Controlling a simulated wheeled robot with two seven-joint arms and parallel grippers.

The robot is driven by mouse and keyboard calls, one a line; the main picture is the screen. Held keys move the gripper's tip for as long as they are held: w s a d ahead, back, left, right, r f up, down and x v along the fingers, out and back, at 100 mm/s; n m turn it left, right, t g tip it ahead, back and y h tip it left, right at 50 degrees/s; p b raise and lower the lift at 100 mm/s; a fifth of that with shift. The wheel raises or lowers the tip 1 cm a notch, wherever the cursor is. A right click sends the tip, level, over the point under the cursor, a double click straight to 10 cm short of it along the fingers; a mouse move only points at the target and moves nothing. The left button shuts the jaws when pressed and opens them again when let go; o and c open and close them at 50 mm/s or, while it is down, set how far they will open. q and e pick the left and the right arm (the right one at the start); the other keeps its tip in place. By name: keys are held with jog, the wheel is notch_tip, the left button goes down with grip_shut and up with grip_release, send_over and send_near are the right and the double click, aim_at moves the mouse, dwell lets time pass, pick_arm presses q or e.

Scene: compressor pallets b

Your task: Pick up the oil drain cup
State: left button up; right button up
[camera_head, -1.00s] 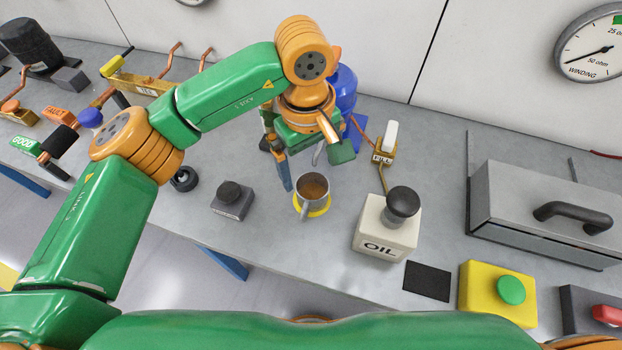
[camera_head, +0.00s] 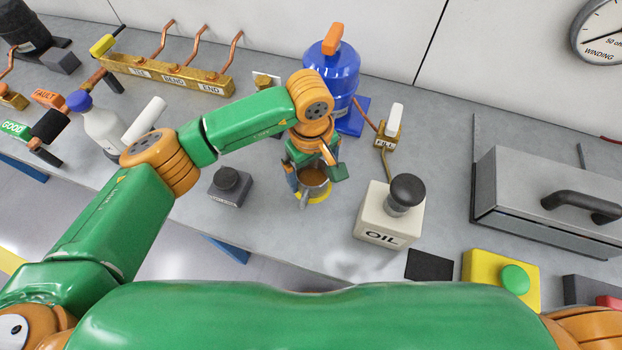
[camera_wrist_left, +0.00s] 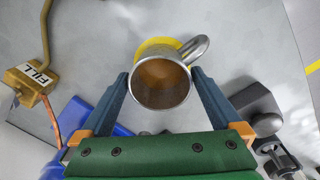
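The oil drain cup (camera_head: 314,178) is a grey metal mug with brown liquid inside. It stands upright at a yellow round pad (camera_head: 322,196) on the bench. My left gripper (camera_head: 309,176) is down at the cup, with one finger on each side of it. In the left wrist view the cup (camera_wrist_left: 161,84) sits between the blue fingertips (camera_wrist_left: 160,74), its handle pointing up and right. Narrow gaps seem to show between fingers and cup, so the gripper looks open around it. My right gripper is not in view.
A white OIL container (camera_head: 388,220) with a black knob stands right of the cup. A dark block with a knob (camera_head: 229,188) is to its left. A blue tank (camera_head: 333,72) and the brass FILL fitting (camera_head: 387,132) are behind. A grey case (camera_head: 545,205) stands farther right.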

pick_arm(q)
jog(key=c, duration=1.2)
